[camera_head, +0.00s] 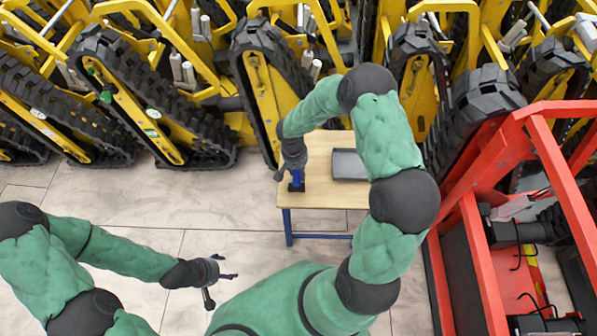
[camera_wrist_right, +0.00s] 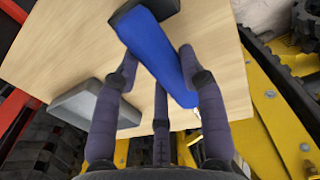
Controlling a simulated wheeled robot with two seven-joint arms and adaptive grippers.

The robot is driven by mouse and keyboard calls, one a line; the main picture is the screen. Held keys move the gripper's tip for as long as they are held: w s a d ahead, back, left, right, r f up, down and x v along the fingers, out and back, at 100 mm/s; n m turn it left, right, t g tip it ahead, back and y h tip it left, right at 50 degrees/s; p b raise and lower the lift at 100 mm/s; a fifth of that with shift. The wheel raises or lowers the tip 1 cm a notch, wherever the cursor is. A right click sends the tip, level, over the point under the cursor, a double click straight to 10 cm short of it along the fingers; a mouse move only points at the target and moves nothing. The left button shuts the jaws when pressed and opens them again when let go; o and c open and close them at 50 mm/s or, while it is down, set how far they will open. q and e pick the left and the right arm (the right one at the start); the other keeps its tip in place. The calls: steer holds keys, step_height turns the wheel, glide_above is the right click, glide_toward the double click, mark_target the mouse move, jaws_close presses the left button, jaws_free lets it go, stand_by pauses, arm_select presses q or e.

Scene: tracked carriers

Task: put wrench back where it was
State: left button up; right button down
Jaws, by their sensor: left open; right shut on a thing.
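My right gripper (camera_head: 291,172) is over the left part of a small wooden table (camera_head: 325,145). In the right wrist view its fingers (camera_wrist_right: 158,62) are closed around a blue object (camera_wrist_right: 160,55) with a dark, blocky end (camera_wrist_right: 145,18). The same blue object (camera_head: 298,177) shows below the gripper in the head view, its dark end at or just above the table top; I cannot tell whether they touch. No clear wrench shape shows, and I cannot tell whether the blue object is the wrench. My left gripper (camera_head: 222,285) is open and empty above the floor at lower left.
A grey tray (camera_head: 348,165) lies on the table right of the blue object; it also shows in the wrist view (camera_wrist_right: 85,105). Yellow tracked carriers (camera_head: 262,100) stand close behind the table. A red frame (camera_head: 475,235) stands at right. Tiled floor (camera_head: 150,215) is clear at left.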

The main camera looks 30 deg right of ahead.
steer(key=shift+f, duration=0.1)
steer(key=c, duration=0.7)
jaws_free()
